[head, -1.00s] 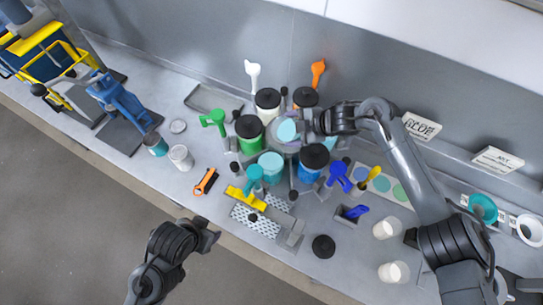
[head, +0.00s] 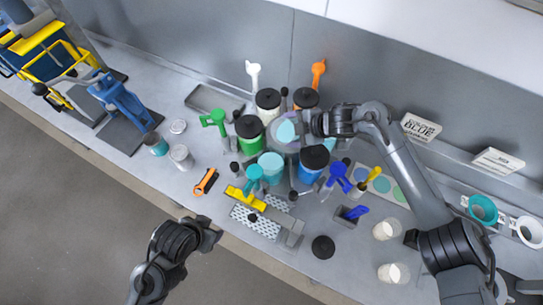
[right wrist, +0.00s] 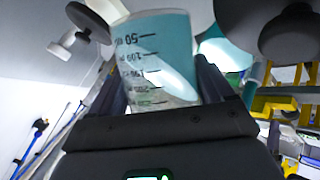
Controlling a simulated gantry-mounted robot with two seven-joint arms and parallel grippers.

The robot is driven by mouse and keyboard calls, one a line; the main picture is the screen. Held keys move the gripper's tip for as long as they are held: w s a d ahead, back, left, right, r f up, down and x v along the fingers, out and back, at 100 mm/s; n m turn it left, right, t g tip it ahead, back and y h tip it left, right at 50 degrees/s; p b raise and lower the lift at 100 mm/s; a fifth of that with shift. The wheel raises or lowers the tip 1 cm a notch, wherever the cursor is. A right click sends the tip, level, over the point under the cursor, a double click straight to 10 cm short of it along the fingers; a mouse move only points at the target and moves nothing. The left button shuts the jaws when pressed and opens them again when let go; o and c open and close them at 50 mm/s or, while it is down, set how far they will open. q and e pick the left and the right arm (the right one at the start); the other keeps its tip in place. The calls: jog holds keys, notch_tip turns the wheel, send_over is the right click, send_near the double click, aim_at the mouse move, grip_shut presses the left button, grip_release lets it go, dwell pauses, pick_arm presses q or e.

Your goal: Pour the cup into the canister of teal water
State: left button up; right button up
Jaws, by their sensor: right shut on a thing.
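My right gripper (head: 305,126) is shut on a clear cup (head: 287,131) over the middle of the canister cluster. In the right wrist view the cup (right wrist: 155,60) has dark volume marks and teal colour in its upper part, and it sits between the fingers. I cannot tell how far it is tilted or whether anything flows out. An open canister of teal water (head: 271,165) stands just in front of and left of the cup, apart from it. My left gripper (head: 209,235) looks open and empty, off the front edge of the bench.
A green canister (head: 249,130) and a blue canister (head: 313,163), both black-lidded, stand close around the cup. White cups (head: 386,229) stand at right. Blue and yellow equipment (head: 122,100) fills the left end.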

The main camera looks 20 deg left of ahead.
jog(key=shift+r, duration=0.15)
pick_arm(q)
jog(key=shift+w+d, duration=0.15)
jog(key=shift+d, duration=0.1)
pick_arm(e)
jog(key=shift+r+t, duration=0.15)
jog(key=shift+t, duration=0.15)
dwell(0.4)
pick_arm(q)
jog(key=shift+w, duration=0.1)
pick_arm(e)
jog(key=shift+r+n, duration=0.15)
jog(key=shift+n, duration=0.15)
